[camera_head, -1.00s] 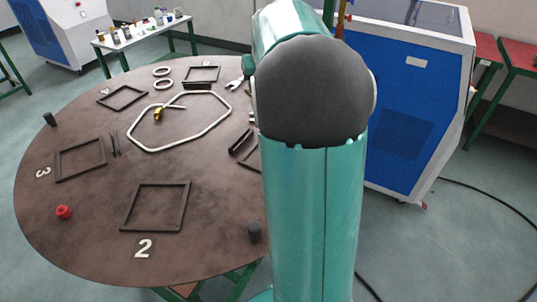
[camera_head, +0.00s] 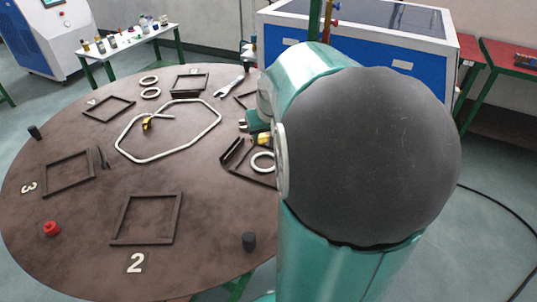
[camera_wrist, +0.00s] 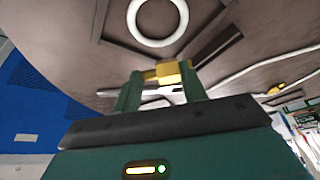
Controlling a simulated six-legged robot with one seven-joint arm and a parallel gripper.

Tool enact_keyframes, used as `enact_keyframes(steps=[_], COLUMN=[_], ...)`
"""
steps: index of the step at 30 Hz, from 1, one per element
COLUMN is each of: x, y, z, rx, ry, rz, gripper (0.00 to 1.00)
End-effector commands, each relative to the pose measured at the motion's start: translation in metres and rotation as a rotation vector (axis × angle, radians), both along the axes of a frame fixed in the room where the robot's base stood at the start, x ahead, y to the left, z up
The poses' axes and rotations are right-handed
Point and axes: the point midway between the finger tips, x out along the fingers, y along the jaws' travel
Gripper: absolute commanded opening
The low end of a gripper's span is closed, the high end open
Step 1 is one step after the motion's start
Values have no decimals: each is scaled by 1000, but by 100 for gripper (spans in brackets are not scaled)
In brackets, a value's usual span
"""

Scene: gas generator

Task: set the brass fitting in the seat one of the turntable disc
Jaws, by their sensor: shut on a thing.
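My gripper (camera_wrist: 162,84) is shut on a brass fitting (camera_wrist: 172,70), which sits between its two green fingertips in the wrist view. In the head view the held fitting (camera_head: 264,138) shows just left of my arm, above the right side of the turntable disc (camera_head: 105,222). Below it is a dark square seat frame (camera_head: 236,171) with a white ring (camera_head: 262,163) inside; my arm partly covers this frame, and no number shows beside it. The ring also shows ahead of the gripper in the wrist view (camera_wrist: 134,28). Fitting and disc appear apart.
A second brass piece (camera_head: 147,124) lies inside a pale bent tube loop (camera_head: 165,157). Other square frames, including one beside the number 2 (camera_head: 135,263), stand around the disc. A dark upright plate (camera_head: 231,151) is beside the right frame. A wrench (camera_head: 229,87) lies behind.

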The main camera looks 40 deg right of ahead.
Motion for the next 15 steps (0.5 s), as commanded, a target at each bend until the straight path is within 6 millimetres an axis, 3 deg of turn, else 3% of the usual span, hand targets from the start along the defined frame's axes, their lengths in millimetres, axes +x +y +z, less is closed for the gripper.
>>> enact_keyframes(steps=[9, 15], x=[-21, -20], y=[8, 8], z=[-27, -56], rx=[1, 2], ry=[-1, 1], rz=[-1, 0], gripper=[14, 14])
